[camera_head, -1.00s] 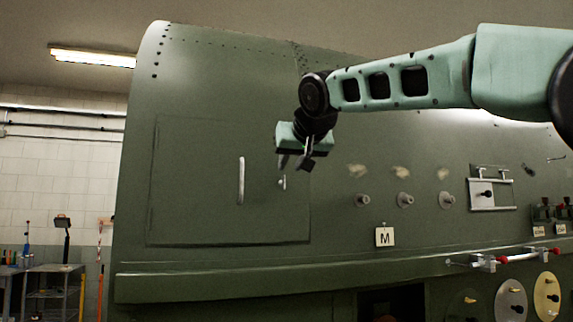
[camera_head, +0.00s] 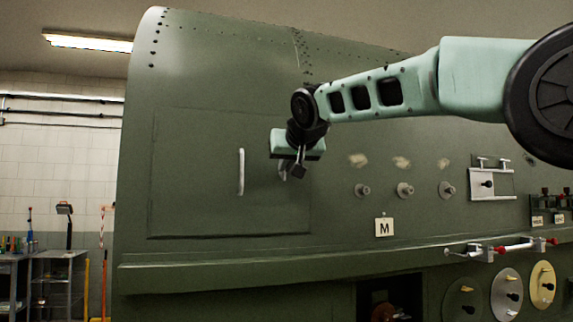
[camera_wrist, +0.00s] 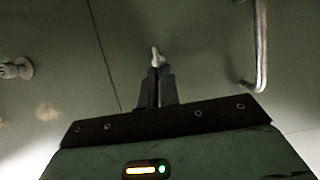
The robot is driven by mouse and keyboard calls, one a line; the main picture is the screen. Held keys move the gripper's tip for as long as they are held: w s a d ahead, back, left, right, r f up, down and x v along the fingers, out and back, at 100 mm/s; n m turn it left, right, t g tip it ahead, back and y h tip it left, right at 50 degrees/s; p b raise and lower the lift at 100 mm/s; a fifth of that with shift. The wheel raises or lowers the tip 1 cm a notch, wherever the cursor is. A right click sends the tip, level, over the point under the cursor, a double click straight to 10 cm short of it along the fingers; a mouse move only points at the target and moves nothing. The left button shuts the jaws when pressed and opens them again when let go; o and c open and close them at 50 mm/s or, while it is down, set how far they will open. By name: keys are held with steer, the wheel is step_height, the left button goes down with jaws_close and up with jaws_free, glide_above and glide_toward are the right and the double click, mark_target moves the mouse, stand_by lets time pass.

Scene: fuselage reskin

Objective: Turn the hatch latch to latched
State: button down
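The hatch (camera_head: 200,190) is a flat green panel outlined in the green fuselage wall, with a pale vertical handle (camera_head: 241,172). The hatch latch (camera_head: 282,172) is a small pale lever right of the handle; the gripper partly hides it in the head view. In the wrist view the latch (camera_wrist: 155,55) shows right at my fingertips, and its lower end runs in between them. My gripper (camera_head: 297,172) is in front of the hatch's right side. In the wrist view my gripper's fingers (camera_wrist: 160,72) are close together with a narrow gap, seemingly shut on the latch.
Several round knobs (camera_head: 362,190) and a plate with a bolt (camera_head: 491,184) are right of the hatch. A tag marked M (camera_head: 384,227) hangs below. A ledge (camera_head: 200,273) runs under the hatch. The handle (camera_wrist: 261,50) stands out near the gripper.

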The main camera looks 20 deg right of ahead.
mark_target(286, 175)
steer(key=shift+d, duration=0.1)
steer(key=m+y+b, duration=0.2)
steer(key=m+b, duration=0.1)
steer(key=d+f+m+t+y+b, duration=0.1)
steer(key=m+y+b, duration=0.1)
steer(key=m+b, duration=0.1)
steer(key=d+f+m+y+b, duration=0.1)
steer(key=m+y+b, duration=0.1)
steer(key=m+b, duration=0.2)
steer(key=shift+t+b, duration=0.4)
steer(key=shift+b, duration=0.2)
steer(key=m+t+b, duration=0.1)
steer(key=m+b, duration=0.2)
steer(key=shift+f+y, duration=0.15)
steer(key=shift+y, duration=0.25)
steer(key=shift+m+b, duration=0.3)
steer(key=shift+m, duration=0.1)
steer(key=c, duration=1.6)
jaws_free()
steer(key=shift+d, duration=0.1)
